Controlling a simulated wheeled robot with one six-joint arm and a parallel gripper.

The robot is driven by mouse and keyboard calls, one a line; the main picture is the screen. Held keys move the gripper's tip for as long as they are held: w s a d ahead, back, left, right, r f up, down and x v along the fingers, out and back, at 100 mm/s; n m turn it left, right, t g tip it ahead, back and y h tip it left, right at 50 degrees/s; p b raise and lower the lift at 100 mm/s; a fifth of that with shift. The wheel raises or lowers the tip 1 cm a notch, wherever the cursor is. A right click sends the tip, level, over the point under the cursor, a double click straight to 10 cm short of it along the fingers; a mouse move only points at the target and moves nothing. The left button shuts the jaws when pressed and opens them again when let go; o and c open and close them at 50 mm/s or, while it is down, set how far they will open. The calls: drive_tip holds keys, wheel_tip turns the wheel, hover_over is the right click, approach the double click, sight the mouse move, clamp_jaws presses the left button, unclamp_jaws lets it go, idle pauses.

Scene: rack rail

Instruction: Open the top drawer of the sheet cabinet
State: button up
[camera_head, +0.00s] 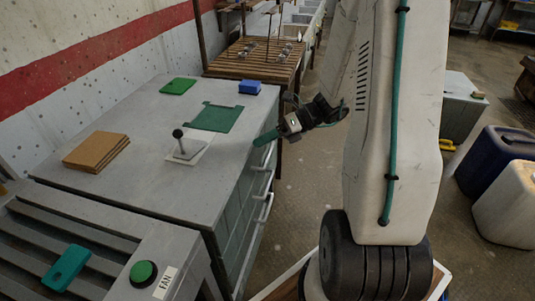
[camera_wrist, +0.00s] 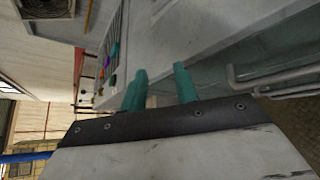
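The grey sheet cabinet (camera_head: 130,110) stands left of my arm, with its drawer face turned to the right. Several pale bar handles run down that face, and an upper one (camera_head: 263,167) shows just below my gripper. The drawers look shut, though I see the face at a steep angle. My gripper (camera_head: 265,138) is by the cabinet's upper front edge. In the wrist view its two teal fingers (camera_wrist: 160,88) are apart, with no handle between them. Pale handles (camera_wrist: 275,78) show to the right of the fingers there, apart from them.
On the cabinet top are a brown stack (camera_head: 97,151), a grey plate with a black-knobbed lever (camera_head: 186,149), a green sheet (camera_head: 216,117) and a blue block (camera_head: 250,87). A slatted bench with a green FAN button (camera_head: 143,272) is in front.

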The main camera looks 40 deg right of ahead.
sight(269, 152)
drive_tip(key=w+d+f+m+t+h, duration=0.1)
drive_tip(key=d+f+m+t+h, duration=0.2)
drive_tip(key=d+f+m+t, duration=0.7)
drive_tip(key=w+a+f+m+g, duration=0.1)
drive_tip(key=w, duration=0.1)
drive_tip(key=w+f+m+g, duration=0.1)
drive_tip(key=w+m, duration=0.1)
drive_tip(key=w+a+f+m, duration=0.1)
drive_tip(key=w+f, duration=0.1)
drive_tip(key=shift+a+f+g, duration=0.1)
drive_tip(key=shift+a+g, duration=0.25)
drive_tip(key=shift+g, duration=0.05)
drive_tip(key=shift+c, duration=0.2)
clamp_jaws()
